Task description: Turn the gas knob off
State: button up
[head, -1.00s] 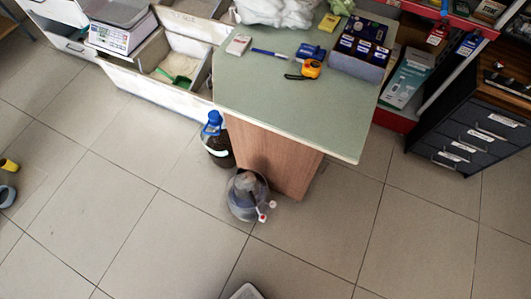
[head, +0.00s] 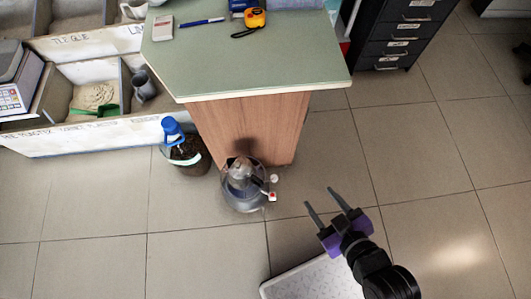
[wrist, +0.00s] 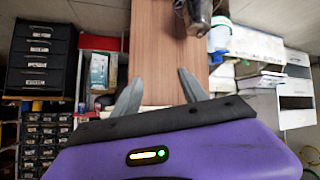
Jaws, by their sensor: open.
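A rounded grey metal gas device (head: 240,188) stands on the floor against the foot of the wooden counter. On its right side are a small red-and-white piece (head: 271,196) and a small whitish piece (head: 274,178); I cannot tell which is the gas knob or how it is set. My gripper (head: 319,197) is open and empty, to the right of the device and apart from it. In the wrist view, the two fingers (wrist: 160,84) are spread in front of the counter's wooden panel. The device (wrist: 196,14) is partly cut off at the top edge there.
The green-topped counter (head: 240,65) rises behind the device. A dark container with a blue top (head: 185,148) stands just left of it. Bins (head: 95,130) line the left, and a dark drawer cabinet (head: 395,35) stands at the back right.

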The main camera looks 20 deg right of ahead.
jog(key=w+a+f+n+g+b, duration=0.1)
jog(key=w+f+b, duration=0.1)
jog(key=f, duration=0.5)
jog(key=w+f+n+g+b, duration=0.1)
jog(key=w+f+b, duration=0.2)
jog(key=f, duration=0.4)
jog(key=n+g+y+b, duration=0.5)
jog(key=n+g+b, duration=0.3)
jog(key=b, duration=1.2)
send_near(274, 177)
jog(key=f+n, duration=0.1)
jog(key=shift+t+h, duration=0.3)
jog(key=b+x, duration=0.1)
jog(key=x, duration=0.1)
jog(key=b+x, duration=0.1)
jog(key=x, duration=0.2)
jog(key=b+x, duration=0.1)
jog(key=x, duration=0.1)
jog(key=shift+s+a+f+b, duration=0.25)
jog(key=shift+a+b, duration=0.1)
jog(key=shift+a, duration=0.15)
grip_shut()
